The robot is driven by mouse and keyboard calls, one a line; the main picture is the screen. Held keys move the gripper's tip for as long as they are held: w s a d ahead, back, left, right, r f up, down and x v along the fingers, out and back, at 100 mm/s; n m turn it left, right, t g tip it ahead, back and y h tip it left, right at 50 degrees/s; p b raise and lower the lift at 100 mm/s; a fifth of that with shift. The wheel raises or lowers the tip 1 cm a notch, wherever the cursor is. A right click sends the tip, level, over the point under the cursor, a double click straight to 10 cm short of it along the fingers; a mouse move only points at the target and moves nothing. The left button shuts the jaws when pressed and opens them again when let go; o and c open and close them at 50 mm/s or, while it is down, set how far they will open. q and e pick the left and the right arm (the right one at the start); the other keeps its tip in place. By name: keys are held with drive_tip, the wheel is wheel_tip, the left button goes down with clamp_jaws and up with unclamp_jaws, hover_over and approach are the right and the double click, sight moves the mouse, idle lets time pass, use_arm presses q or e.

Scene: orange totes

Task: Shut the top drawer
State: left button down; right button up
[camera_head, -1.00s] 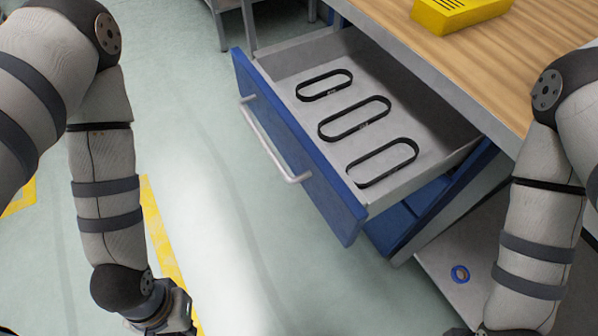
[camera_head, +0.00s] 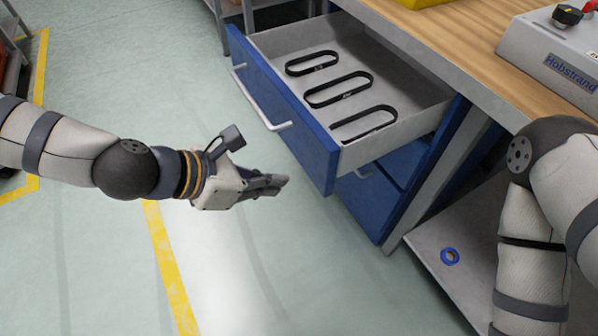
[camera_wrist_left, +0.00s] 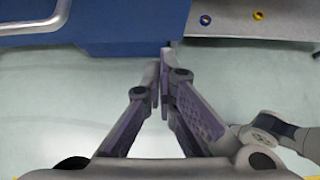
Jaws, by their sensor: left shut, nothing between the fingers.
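The top drawer (camera_head: 318,160) is pulled out from the workbench, with a blue front and a grey handle (camera_head: 262,108). Several black oval belts (camera_head: 338,90) lie inside it. My left gripper (camera_head: 282,183) is shut and empty, in front of the drawer's blue front and apart from it, pointing right. In the left wrist view, its fingertips (camera_wrist_left: 160,62) meet near a blue panel (camera_wrist_left: 125,50) at the top; part of a light handle (camera_wrist_left: 40,25) shows there. My right arm shows at the right, but its gripper is out of view.
Another blue drawer (camera_head: 372,190) sits below, closed. The wooden bench top (camera_head: 440,45) carries a grey device (camera_head: 560,60) and a yellow item (camera_head: 415,3). A blue ring (camera_head: 450,256) lies on the lower shelf (camera_head: 430,235). The floor in front is clear.

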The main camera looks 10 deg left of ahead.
sight(316, 176)
use_arm(q)
drive_tip(key=shift+w+d+f, duration=0.2)
drive_tip(key=shift+w+d, duration=0.3)
drive_tip(key=shift+d, duration=0.25)
drive_tip(key=shift+w+d+f, duration=0.2)
drive_tip(key=shift+w+d, duration=0.35)
drive_tip(key=shift+d, duration=0.15)
drive_tip(key=shift+w+d+f, duration=0.2)
drive_tip(key=shift+w+d, duration=0.3)
drive_tip(key=shift+d, duration=0.25)
use_arm(e)
drive_tip(key=shift+s+f, duration=0.2)
drive_tip(key=shift+s, duration=0.05)
